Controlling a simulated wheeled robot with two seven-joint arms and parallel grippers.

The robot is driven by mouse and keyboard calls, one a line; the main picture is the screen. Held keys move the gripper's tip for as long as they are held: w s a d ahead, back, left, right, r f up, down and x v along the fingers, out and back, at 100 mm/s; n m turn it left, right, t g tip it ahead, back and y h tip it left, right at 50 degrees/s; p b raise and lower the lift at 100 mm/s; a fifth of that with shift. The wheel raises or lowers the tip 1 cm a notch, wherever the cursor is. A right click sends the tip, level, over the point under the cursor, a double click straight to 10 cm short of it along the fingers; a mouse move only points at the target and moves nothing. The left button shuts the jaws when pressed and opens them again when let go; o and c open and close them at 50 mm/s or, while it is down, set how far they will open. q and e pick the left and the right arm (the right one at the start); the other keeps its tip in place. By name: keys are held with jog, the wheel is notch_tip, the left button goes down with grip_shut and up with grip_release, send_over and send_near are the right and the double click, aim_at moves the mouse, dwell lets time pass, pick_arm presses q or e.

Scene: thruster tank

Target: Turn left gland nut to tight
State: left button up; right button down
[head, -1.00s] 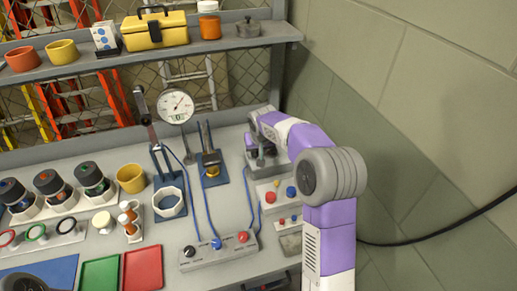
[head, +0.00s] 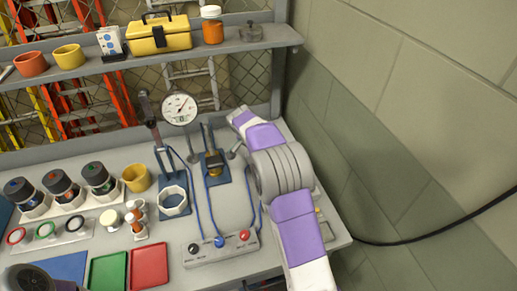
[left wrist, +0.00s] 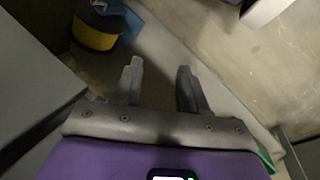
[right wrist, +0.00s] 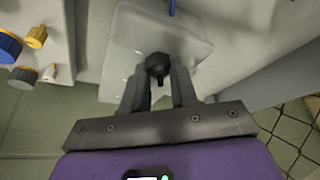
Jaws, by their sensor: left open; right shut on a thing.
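In the right wrist view, a dark nut-like fitting (right wrist: 157,63) stands on a pale grey block (right wrist: 180,30). My right gripper (right wrist: 159,82) is shut on this fitting, one finger on each side. Which gland nut it is, and how tight it sits, I cannot tell. A blue cable (right wrist: 172,7) shows at the block's top edge. In the head view my right arm covers the bench's right end and hides the block and the gripper. My left gripper (left wrist: 158,85) is open and empty in the left wrist view, apart from any bench object.
A grey box (head: 222,246) with several coloured knobs and blue cables stands at the bench front. A dial gauge (head: 179,108) stands behind. A panel with a blue knob (right wrist: 9,45) is left of the right gripper. A yellow-and-black object (left wrist: 95,32) is near my left gripper.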

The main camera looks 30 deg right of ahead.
jog(key=shift+m, duration=0.4)
jog(key=c, duration=0.9)
grip_release()
jog(key=p+v, duration=0.1)
jog(key=v, duration=0.6)
jog(key=shift+w+a+r+p, duration=0.15)
jog(key=shift+r+p, duration=0.1)
jog(key=shift+p, duration=0.15)
